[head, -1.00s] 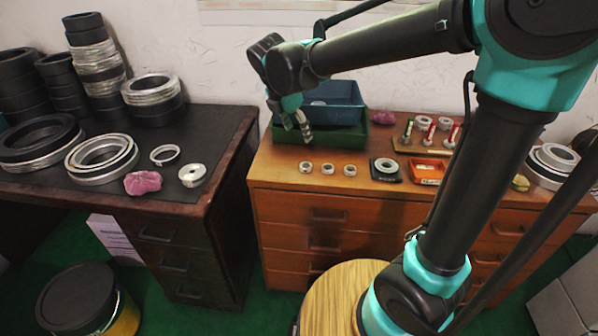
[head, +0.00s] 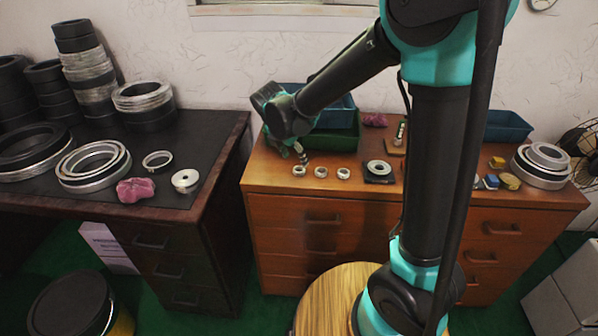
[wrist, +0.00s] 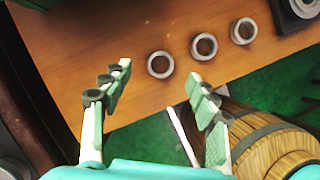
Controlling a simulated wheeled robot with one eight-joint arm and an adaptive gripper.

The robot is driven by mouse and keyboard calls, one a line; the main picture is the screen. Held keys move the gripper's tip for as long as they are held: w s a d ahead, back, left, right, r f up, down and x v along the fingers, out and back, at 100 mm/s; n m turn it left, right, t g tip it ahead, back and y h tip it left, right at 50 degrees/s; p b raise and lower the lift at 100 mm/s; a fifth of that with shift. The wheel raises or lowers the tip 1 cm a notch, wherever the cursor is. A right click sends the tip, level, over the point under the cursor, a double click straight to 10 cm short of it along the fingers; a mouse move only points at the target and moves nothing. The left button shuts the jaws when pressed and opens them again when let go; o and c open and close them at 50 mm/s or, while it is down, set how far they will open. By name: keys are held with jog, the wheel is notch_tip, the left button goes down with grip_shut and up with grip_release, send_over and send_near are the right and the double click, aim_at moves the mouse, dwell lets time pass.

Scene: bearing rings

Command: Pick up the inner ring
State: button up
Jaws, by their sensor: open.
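Three small silver rings stand in a row on the wooden cabinet top: the left ring (head: 299,171), the middle ring (head: 320,172) and the right ring (head: 343,173). I cannot tell which of them the task calls the inner ring. In the wrist view the left ring (wrist: 160,75) shows between and just beyond my fingertips, with the middle ring (wrist: 204,57) and right ring (wrist: 243,42) farther right. My gripper (head: 301,155) is open and empty, above and just behind the left ring; its spread fingers (wrist: 159,78) show in the wrist view.
A dark square block with a ring (head: 378,177) lies right of the row. A green bin (head: 340,140) and a blue bin (head: 335,110) stand behind. The dark desk (head: 215,140) is left, across a gap. My arm hides part of the cabinet top.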

jog(key=x, duration=0.5)
jog(key=shift+s+a+f, duration=0.1)
jog(key=shift+s+f, duration=0.05)
jog(key=shift+s, duration=0.15)
jog(key=c, duration=1.2)
jog(key=shift+c, duration=0.2)
